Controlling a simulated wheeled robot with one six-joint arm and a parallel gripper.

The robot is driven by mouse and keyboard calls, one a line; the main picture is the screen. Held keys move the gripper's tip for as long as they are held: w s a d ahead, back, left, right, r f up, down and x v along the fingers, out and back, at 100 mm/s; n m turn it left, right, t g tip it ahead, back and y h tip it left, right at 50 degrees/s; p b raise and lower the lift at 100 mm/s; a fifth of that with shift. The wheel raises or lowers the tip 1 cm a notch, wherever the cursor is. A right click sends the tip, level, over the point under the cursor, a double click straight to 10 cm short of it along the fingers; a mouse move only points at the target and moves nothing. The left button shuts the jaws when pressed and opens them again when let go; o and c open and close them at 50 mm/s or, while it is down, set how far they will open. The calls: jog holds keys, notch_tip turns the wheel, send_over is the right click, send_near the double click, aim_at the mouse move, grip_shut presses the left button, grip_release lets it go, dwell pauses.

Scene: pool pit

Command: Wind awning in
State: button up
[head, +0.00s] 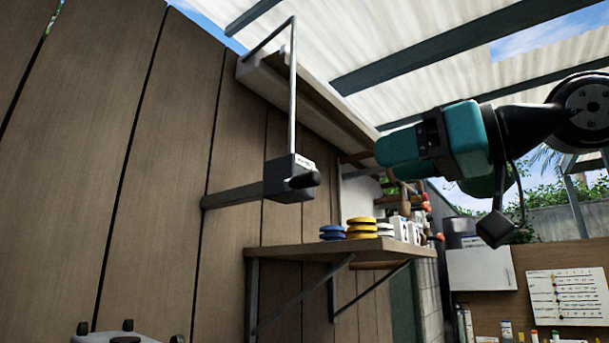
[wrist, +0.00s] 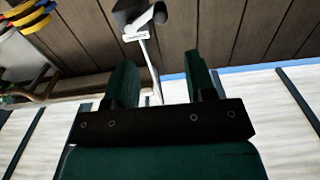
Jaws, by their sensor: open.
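A thin metal rod (head: 293,90) runs down from the upper wall to a dark grey box (head: 285,180) with a small white label. A black knob (head: 303,180) sticks out of the box's front, toward the right. A long pale casing (head: 310,100) runs along the top of the wall. My gripper (head: 388,152) is to the right of the knob and a little higher, apart from it. In the wrist view my gripper (wrist: 161,78) is open and empty, and the box (wrist: 135,14) and rod (wrist: 150,65) show beyond its fingers.
A wall shelf (head: 320,248) below the box holds blue discs (head: 332,233), yellow discs (head: 361,228) and other small items. A grey bar (head: 230,196) joins the box to the plank wall (head: 180,150). A pegboard (head: 550,265) stands at the right. Open air lies between my gripper and the knob.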

aim_at(318, 179)
jog(key=p+x, duration=0.5)
jog(key=x, duration=0.8)
jog(key=shift+w+a+r, duration=0.1)
jog(key=shift+w+a, duration=0.1)
jog(key=shift+a, duration=0.1)
jog(key=shift+w+a+p, duration=0.3)
jog(key=shift+w+a, duration=0.05)
jog(key=shift+a, duration=0.05)
grip_shut()
